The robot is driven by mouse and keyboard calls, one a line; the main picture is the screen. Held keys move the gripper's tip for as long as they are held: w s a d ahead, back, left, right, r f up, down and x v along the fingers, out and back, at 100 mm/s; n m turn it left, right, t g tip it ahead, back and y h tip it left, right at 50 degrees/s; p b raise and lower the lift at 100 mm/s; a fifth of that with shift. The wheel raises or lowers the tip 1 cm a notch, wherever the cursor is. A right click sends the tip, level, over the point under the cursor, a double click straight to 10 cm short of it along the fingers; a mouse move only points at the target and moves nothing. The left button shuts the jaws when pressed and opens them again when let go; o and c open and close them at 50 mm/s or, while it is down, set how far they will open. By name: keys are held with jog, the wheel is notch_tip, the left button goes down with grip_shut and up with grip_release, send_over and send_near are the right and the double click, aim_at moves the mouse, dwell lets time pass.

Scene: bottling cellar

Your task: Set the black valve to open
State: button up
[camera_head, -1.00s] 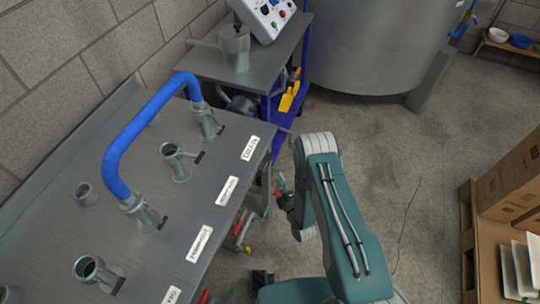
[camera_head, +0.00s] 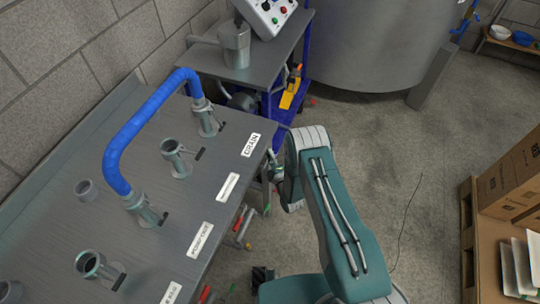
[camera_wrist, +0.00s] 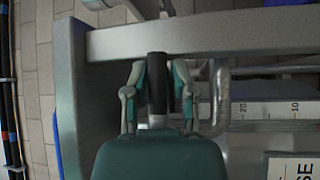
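In the wrist view, a black upright cylinder (camera_wrist: 157,84), which looks like the black valve's handle, stands between the two fingers of my gripper (camera_wrist: 158,92). The fingers are spread, one on each side of it. I cannot tell whether either finger touches it. A grey metal bar crosses just beyond the fingertips. The valve's body and its setting are hidden.
The steel table (camera_head: 120,180) carries several pipe stubs, and a blue hose (camera_head: 142,130) joins two of them. Red and green handles show below its edge. In the wrist view, a bent metal pipe (camera_wrist: 222,95) and a scale plate (camera_wrist: 270,108) lie close right. Open floor lies right of my arm.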

grip_shut()
jog(key=shift+f+m, duration=0.1)
jog(key=shift+m, duration=0.2)
jog(key=s+a+f+m+g, duration=0.2)
jog(key=s+f+m+g, duration=0.3)
jog(key=m+g, duration=0.4)
jog(key=shift+s+f+g, duration=0.35)
jog(key=shift+g, duration=1.85)
jog(key=o, duration=0.7)
grip_release()
jog(key=shift+o, duration=0.2)
jog(key=shift+r, duration=0.1)
